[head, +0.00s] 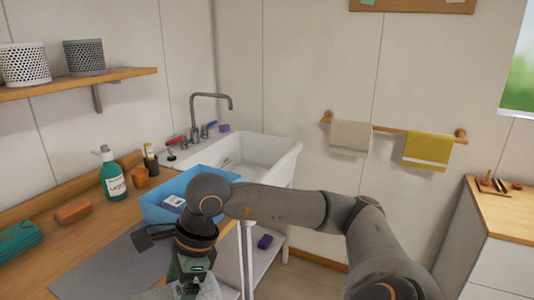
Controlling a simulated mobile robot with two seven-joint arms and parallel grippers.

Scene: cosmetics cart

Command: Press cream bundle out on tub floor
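A blue tub (165,205) stands on the wooden counter beside the sink. My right arm's wrist covers its near right part, and most of its floor is hidden. A white label shows inside it. My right gripper (193,270) points down at the bottom edge, in front of the tub. A pale, cloth-like thing (208,288) shows right at its lower end, cut off by the picture edge. I cannot tell whether this is the cream bundle or whether the fingers hold it. My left gripper is not in view.
A white sink (285,150) with a tap (210,100) is behind the tub. A green bottle (112,178), an orange-brown bar (73,211) and a teal bundle (18,238) stand left. A grey mat (95,275) is bare. Cream and yellow towels (427,150) hang on a rail.

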